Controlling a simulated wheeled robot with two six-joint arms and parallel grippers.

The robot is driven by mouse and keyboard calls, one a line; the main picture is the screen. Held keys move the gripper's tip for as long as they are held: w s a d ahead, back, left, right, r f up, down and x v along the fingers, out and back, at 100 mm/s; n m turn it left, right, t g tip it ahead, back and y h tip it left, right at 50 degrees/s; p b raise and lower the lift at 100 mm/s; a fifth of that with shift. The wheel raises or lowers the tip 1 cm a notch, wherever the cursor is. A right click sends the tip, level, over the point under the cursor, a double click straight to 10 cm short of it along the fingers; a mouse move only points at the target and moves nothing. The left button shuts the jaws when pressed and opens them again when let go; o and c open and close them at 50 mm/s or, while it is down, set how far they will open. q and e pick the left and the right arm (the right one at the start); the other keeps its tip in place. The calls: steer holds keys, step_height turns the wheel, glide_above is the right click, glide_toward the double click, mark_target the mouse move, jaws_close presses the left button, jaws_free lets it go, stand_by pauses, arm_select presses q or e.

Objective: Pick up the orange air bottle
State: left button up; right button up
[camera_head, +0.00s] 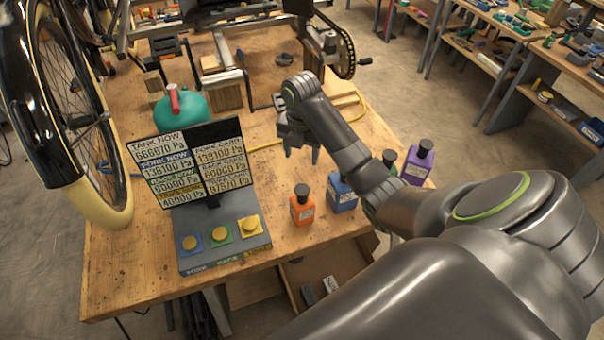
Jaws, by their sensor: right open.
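The orange air bottle (302,208) stands upright on the wooden workbench (120,270), near its front edge. It has a black cap and a small label. My right gripper (303,155) is open and empty above the bench, behind the orange bottle and apart from it, with its fingers pointing down. My right arm comes in from the lower right. My left gripper is not in view.
A blue bottle (341,194) stands just right of the orange one. A green bottle (388,160) and a purple bottle (418,165) stand farther right. A gauge panel with buttons (190,220) stands to the left. A teal tank (188,108) and a wheel (65,120) are farther left.

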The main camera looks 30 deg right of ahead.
mark_target(302, 189)
step_height(302, 189, down, 13)
steer(key=b, duration=1.2)
steer(key=shift+s+b, duration=0.1)
steer(key=shift+b, duration=0.25)
steer(key=shift+s+f, duration=0.1)
steer(key=shift+f, duration=2.05)
jaws_close()
